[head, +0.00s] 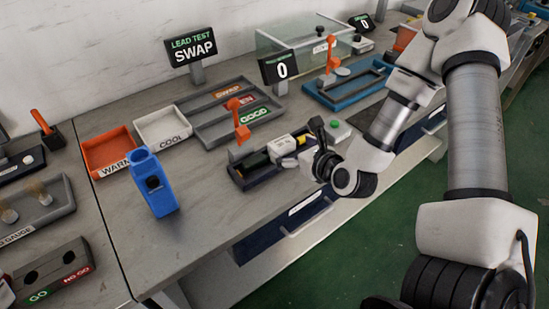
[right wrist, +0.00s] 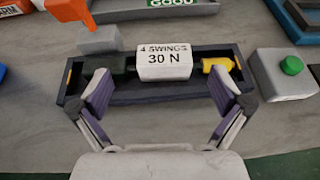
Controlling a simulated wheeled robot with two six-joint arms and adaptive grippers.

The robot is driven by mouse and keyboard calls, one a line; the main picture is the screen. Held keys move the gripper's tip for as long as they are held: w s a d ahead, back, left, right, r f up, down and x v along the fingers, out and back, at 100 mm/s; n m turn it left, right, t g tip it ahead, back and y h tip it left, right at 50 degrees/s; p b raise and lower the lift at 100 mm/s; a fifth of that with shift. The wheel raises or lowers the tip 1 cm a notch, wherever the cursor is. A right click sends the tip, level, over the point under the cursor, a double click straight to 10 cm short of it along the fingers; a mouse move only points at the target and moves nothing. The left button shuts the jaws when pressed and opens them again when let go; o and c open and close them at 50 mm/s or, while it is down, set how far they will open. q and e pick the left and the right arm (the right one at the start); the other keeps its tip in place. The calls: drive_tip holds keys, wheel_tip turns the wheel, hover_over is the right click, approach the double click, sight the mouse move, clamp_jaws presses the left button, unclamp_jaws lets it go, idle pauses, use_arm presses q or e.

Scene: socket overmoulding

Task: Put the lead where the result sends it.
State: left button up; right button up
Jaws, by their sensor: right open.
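The lead test sign (head: 192,48) reads SWAP. In the right wrist view, a dark test tray (right wrist: 160,98) holds a dark piece (right wrist: 122,68) at its left and a yellow end piece (right wrist: 217,65) at its right, apparently the lead's ends. A white block (right wrist: 165,62) marked "4 SWINGS 30 N" covers the middle between them. My right gripper (right wrist: 160,92) is open and empty, its fingers spread at the tray's near side. It also shows beside the tray in the head view (head: 318,150). My left gripper is not in view.
Result trays marked SWAP (head: 228,91) and GOOD (head: 254,116) lie behind the test tray. An orange lever (head: 240,127) stands close to it, with a green button (right wrist: 291,65) at its right. A blue holder (head: 152,185) and WARM tray (head: 108,152) stand left.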

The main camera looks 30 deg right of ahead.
sight(282, 141)
drive_tip(key=shift+w+f, duration=0.25)
drive_tip(key=p+x, duration=0.1)
drive_tip(key=x, duration=0.4)
drive_tip(key=shift+w+d, duration=0.15)
drive_tip(key=shift+d, duration=0.15)
drive_tip(key=shift+c, duration=1.3)
drive_tip(key=c, duration=1)
drive_tip(key=shift+o, duration=0.2)
drive_tip(key=shift+r, duration=0.1)
